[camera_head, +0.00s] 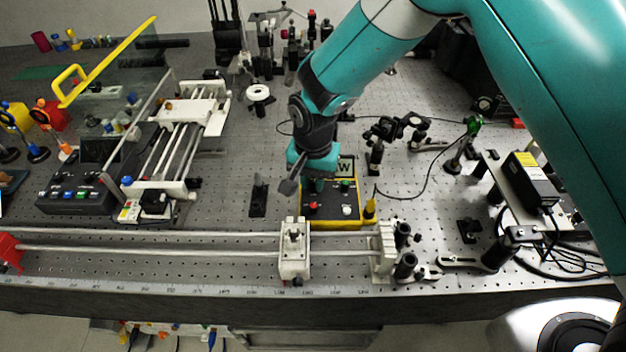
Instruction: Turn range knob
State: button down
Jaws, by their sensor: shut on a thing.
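A small black and yellow meter box (331,211) stands on the bench near the middle. Its light display (346,167) shows a "W" and is partly covered by my gripper. Small red and green buttons sit on its front panel. My gripper (312,183) comes down from above over the left part of this panel. It is shut on the range knob, which is mostly hidden by the fingers and wrist. The knob's pointer direction cannot be made out.
A white carriage (294,252) on a long rail stands just in front of the box. A black post mount (259,196) is to the left and optics mounts (375,155) to the right. A thin cable runs right of the box.

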jog(key=n+b, duration=0.1)
jog(key=n, duration=0.3)
jog(key=shift+n, duration=0.3)
jog(key=n, duration=0.3)
jog(key=shift+n+b, duration=0.3)
jog(key=shift+b, duration=0.05)
jog(key=n, duration=0.4)
jog(key=shift+b, duration=0.3)
jog(key=shift+n, duration=2.2)
jog(key=c, duration=1)
grip_release()
jog(key=shift+c, duration=0.2)
